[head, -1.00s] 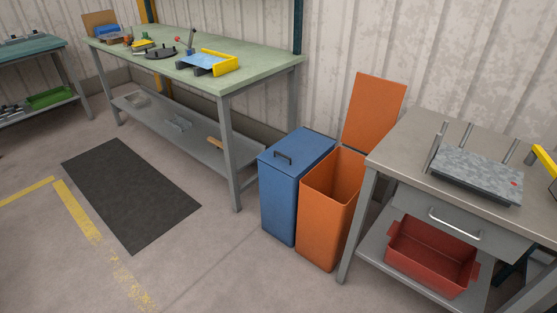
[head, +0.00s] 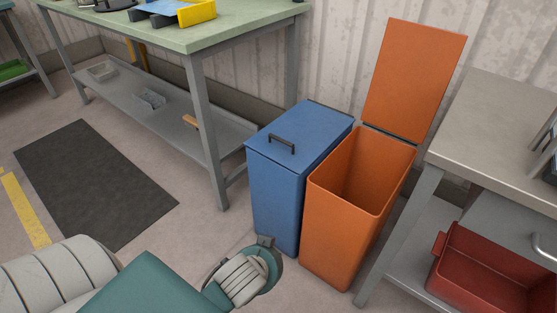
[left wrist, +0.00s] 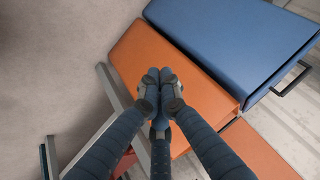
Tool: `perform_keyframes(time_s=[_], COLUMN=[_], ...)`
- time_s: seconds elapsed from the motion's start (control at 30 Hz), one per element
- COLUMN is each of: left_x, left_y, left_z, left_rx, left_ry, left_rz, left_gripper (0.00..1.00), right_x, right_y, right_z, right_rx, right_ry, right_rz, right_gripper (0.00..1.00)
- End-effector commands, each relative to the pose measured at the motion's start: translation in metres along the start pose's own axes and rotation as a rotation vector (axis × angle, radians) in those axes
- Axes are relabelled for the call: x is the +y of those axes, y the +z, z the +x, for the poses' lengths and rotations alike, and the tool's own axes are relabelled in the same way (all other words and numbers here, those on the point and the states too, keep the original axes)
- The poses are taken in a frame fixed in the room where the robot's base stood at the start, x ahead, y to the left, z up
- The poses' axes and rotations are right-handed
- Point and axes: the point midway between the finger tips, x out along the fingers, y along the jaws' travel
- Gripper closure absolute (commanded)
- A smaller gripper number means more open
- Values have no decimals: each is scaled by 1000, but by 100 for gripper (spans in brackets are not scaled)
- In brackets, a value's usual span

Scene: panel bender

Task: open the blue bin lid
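The blue bin (head: 278,195) stands upright between the workbench and an orange bin. Its lid (head: 303,132) is closed, with a dark bar handle (head: 282,144) near the front edge of its top. In the left wrist view the blue bin (left wrist: 232,38) is at the upper right, with the handle (left wrist: 292,79) at the right edge. My left gripper (left wrist: 160,76) has its fingertips together with nothing visible between them; it appears in front of the orange bin's side, apart from the handle. In the head view my left arm enters at the bottom, gripper not visible. My right gripper is not in view.
The orange bin (head: 343,220) stands close beside the blue one, its lid (head: 414,80) raised. A green-topped workbench (head: 240,25) is behind left. A grey table (head: 490,120) with a red crate (head: 490,270) is at right. A dark mat (head: 90,185) lies on open floor.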

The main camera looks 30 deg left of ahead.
Motion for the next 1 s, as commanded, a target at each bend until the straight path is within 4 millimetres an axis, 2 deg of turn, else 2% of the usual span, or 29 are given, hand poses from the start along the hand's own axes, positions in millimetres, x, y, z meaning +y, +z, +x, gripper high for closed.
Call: perform_keyframes(time_s=[0.03, 0.13, 0.17, 0.2, 0.27, 0.3, 0.37, 0.4, 0.5, 0.57, 0.6, 0.67, 0.7, 0.77, 0.83, 0.9, 1.0], left_x=[-22, -63, -73, -86, -98, -101, -96, -86, -51, -32, -24, -24, -34, -63, -112, -164, -220], left_y=[-33, -107, -132, -166, -218, -251, -296, -321, -356, -360, -356, -343, -331, -309, -283, -259, -233], left_z=[3, -7, -14, -24, -46, -63, -89, -106, -128, -124, -113, -87, -67, -35, -5, 14, 23], left_rx=[102, 315, 387, 487, 646, 754, 912, 1012, 1201, 1260, 1269, 1234, 1177, 1048, 854, 656, 445], left_ry=[-73, -222, -268, -333, -429, -491, -576, -623, -704, -716, -709, -668, -626, -536, -414, -290, -158], left_rz=[48, 160, 203, 271, 396, 495, 673, 809, 1206, 1474, 1659, 1940, 2121, 2361, 2582, 2724, 2821], left_gripper=[100, 100, 100, 100, 100, 100, 100, 100, 100, 100, 100, 100, 100, 100, 100, 100, 100], right_x=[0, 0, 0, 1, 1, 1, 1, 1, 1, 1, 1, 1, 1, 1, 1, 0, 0], right_y=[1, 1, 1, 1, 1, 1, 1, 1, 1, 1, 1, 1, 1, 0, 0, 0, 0], right_z=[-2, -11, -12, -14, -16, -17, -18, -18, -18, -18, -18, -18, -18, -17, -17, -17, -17], right_rx=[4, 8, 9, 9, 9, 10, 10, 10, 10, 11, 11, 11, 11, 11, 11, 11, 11], right_ry=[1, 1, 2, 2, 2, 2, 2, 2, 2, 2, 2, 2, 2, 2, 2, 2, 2], right_rz=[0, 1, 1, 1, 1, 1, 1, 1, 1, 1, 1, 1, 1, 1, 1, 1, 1], right_gripper=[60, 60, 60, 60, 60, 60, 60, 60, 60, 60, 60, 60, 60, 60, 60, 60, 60])
